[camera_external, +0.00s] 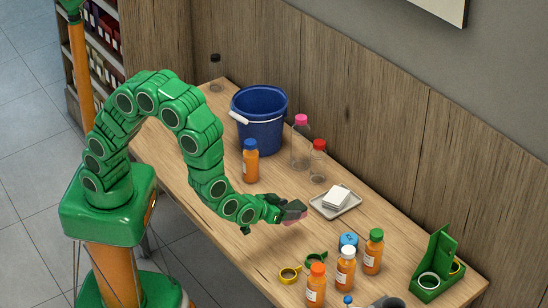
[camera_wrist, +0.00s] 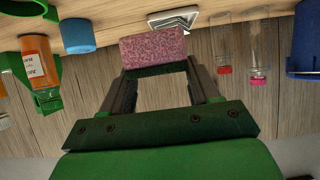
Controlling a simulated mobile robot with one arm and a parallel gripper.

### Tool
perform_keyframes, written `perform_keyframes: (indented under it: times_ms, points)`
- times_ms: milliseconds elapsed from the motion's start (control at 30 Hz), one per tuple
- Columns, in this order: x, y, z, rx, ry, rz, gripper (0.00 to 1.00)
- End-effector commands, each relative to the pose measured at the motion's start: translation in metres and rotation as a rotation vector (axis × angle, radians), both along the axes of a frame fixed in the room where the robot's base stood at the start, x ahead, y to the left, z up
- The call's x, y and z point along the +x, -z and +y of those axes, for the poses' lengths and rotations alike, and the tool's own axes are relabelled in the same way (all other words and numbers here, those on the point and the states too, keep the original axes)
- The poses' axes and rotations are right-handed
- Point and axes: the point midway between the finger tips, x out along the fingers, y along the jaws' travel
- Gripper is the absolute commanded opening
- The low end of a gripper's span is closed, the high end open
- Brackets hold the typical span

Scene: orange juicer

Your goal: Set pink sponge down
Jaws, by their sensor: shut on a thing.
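The pink speckled sponge (camera_wrist: 153,50) is held at the fingertips of my gripper (camera_wrist: 156,70) in the wrist view, which looks upside down. In the external view my gripper (camera_external: 292,211) is at the table's middle, just left of the white tray. Only a small pinkish bit of the sponge (camera_external: 291,222) shows below the fingers there. My gripper is shut on the sponge. It appears a little above the wooden table (camera_external: 225,215); any gap beneath it is hard to judge.
A white tray (camera_external: 350,209) with white pads sits right of my gripper. A blue bucket (camera_external: 261,125) and clear bottles (camera_external: 301,145) are behind.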

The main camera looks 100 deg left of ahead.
Motion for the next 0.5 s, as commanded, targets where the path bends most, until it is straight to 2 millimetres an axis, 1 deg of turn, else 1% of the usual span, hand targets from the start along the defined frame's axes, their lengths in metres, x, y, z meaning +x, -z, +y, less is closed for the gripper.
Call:
perform_keyframes:
  times_ms: [333,500]
  points:
    - [-0.001,0.03,0.0,0.001,0.0,0.002,0.33]
    - [-0.001,0.039,0.0,0.0,0.0,0.002,0.33]
